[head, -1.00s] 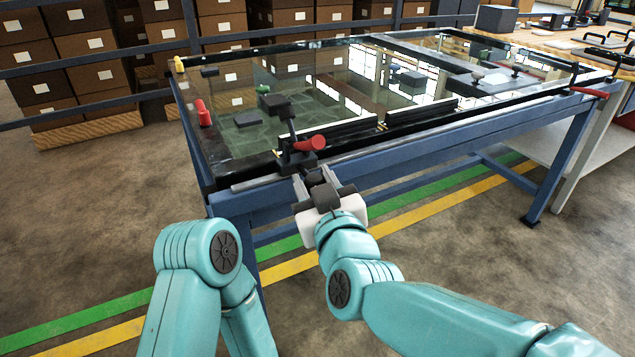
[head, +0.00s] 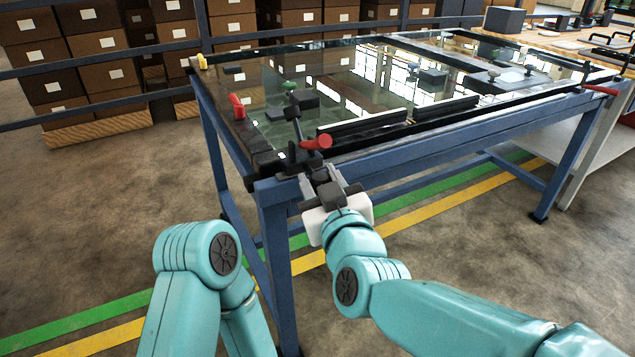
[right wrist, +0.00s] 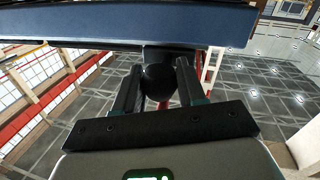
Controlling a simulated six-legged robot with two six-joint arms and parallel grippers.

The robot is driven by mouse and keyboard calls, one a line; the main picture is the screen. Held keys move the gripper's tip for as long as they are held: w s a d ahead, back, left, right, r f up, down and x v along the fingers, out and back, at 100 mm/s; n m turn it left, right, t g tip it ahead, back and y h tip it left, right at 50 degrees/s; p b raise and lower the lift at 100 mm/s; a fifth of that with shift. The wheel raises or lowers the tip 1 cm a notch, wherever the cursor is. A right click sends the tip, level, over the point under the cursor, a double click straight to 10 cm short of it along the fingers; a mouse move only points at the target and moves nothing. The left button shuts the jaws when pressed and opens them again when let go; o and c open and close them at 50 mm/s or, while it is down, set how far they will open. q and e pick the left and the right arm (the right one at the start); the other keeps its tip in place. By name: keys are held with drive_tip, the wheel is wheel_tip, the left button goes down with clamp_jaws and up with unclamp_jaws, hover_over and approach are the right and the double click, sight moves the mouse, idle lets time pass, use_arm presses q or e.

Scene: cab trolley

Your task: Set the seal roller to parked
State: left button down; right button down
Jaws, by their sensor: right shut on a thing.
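A dark carriage (head: 300,160) with a red handle (head: 316,142) sits at the near left corner of the glass-topped table (head: 385,152). A dark upright arm rises from it to a black block (head: 291,103) with a green knob (head: 291,86) on top. I cannot tell for sure that this is the seal roller. My right gripper (head: 322,183) is just in front of the table edge, below the red handle. It is shut on a black round knob (right wrist: 158,82), seen between its fingers in the right wrist view. My left gripper is out of view.
A red piece (head: 237,106) and a yellow piece (head: 202,61) stand along the table's left edge. Black bars (head: 362,121) lie along the near edge. Stacked boxes (head: 105,55) stand behind a blue rail. Floor left of the table is clear.

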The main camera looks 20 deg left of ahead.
drive_tip(key=shift+s+a+r, duration=0.2)
drive_tip(key=shift+r, duration=0.1)
drive_tip(key=c, duration=1.1)
unclamp_jaws()
drive_tip(key=o, duration=0.4)
drive_tip(key=shift+s, duration=0.15)
drive_tip(key=shift+w+d+f, duration=0.1)
drive_tip(key=shift+w+f, duration=0.1)
drive_tip(key=p+v, duration=0.2)
drive_tip(key=v, duration=1.4)
drive_tip(key=shift+d, duration=0.2)
